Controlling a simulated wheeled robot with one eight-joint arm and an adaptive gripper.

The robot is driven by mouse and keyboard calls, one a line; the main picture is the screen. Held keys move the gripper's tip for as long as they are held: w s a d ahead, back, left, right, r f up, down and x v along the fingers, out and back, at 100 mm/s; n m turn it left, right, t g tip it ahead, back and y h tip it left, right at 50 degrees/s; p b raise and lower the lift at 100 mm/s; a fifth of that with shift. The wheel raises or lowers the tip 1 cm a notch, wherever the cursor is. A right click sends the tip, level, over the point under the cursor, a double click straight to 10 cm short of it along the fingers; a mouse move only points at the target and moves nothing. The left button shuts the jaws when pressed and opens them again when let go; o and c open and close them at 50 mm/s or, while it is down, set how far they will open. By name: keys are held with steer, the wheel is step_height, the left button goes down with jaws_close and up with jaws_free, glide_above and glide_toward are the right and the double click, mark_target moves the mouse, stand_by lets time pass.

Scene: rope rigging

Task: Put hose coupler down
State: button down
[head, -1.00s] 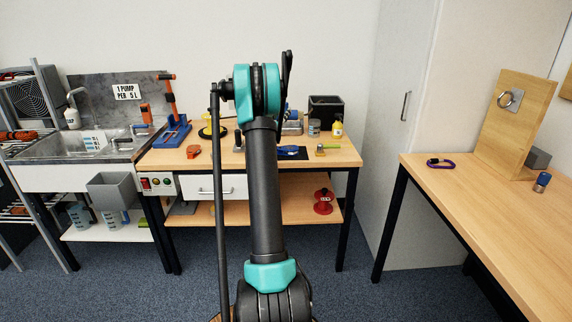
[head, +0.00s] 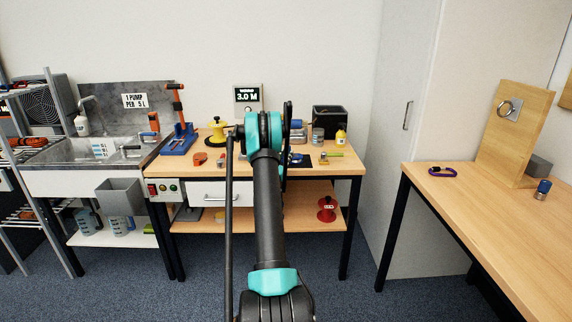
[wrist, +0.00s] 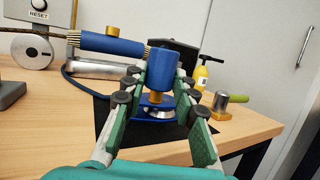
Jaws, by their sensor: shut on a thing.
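The hose coupler (wrist: 163,68), a blue cylinder with a brass-coloured stem below it, is upright between the fingers of my gripper (wrist: 160,84) in the wrist view. My gripper is shut on it. Below and behind the stem is a blue, silver-edged round piece (wrist: 157,108) over the black mat (wrist: 120,128); I cannot tell whether it touches the coupler. In the head view my arm hides the gripper and the coupler at the back workbench (head: 330,171).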

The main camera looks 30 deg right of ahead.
steer(key=shift+f, duration=2.15)
steer(key=c, duration=1.2)
jaws_free()
steer(key=shift+f, duration=0.1)
